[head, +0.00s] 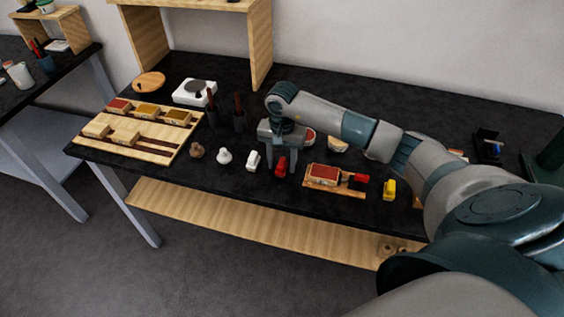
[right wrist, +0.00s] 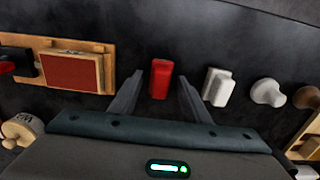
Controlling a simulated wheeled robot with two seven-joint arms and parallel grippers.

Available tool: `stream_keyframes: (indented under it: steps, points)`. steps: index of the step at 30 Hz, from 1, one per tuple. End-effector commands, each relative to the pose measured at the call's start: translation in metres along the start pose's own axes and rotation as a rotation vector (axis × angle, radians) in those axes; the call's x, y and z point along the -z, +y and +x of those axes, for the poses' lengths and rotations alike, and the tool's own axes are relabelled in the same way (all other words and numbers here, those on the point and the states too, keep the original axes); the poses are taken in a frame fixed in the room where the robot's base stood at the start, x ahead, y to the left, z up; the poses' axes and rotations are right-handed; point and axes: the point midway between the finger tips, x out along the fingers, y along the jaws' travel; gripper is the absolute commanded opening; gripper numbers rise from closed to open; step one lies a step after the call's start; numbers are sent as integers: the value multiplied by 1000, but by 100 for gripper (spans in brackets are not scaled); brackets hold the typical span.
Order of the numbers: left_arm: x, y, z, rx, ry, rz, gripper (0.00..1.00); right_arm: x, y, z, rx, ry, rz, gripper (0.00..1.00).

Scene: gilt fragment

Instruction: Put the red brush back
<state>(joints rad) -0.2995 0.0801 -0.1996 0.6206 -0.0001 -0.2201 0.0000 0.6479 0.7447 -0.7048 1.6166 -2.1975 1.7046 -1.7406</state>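The red brush (head: 281,167), a small red block with a narrower raised part, stands on the black table near its front edge. In the right wrist view the red brush (right wrist: 160,79) shows between and just beyond the fingertips, with a gap on both sides. My right gripper (head: 282,160) is open and points down over it; its fingers (right wrist: 160,97) are apart and hold nothing. A white piece of like shape (head: 253,160) stands beside it on the left. My left gripper is not in view.
A wooden board (head: 335,191) with a red pad lies right of the gripper, and a yellow piece (head: 389,189) beyond it. A slotted wooden tray (head: 152,145) with several blocks lies far left. Dark cups (head: 239,121) with upright tools stand behind.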

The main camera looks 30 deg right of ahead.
Motion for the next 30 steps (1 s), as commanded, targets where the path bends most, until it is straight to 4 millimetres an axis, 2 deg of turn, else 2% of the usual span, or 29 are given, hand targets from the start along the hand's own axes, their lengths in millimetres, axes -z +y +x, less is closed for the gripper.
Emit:
stream_keyframes:
  steps: [8,11,24,30]
  points:
    - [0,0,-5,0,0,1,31,0,0,-5,1,0,0,43]
    - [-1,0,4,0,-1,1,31,1,-1,-12,4,2,0,43]
    - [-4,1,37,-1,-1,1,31,1,-1,-84,3,3,0,43]
    - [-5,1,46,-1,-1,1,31,0,-1,-109,2,1,0,43]
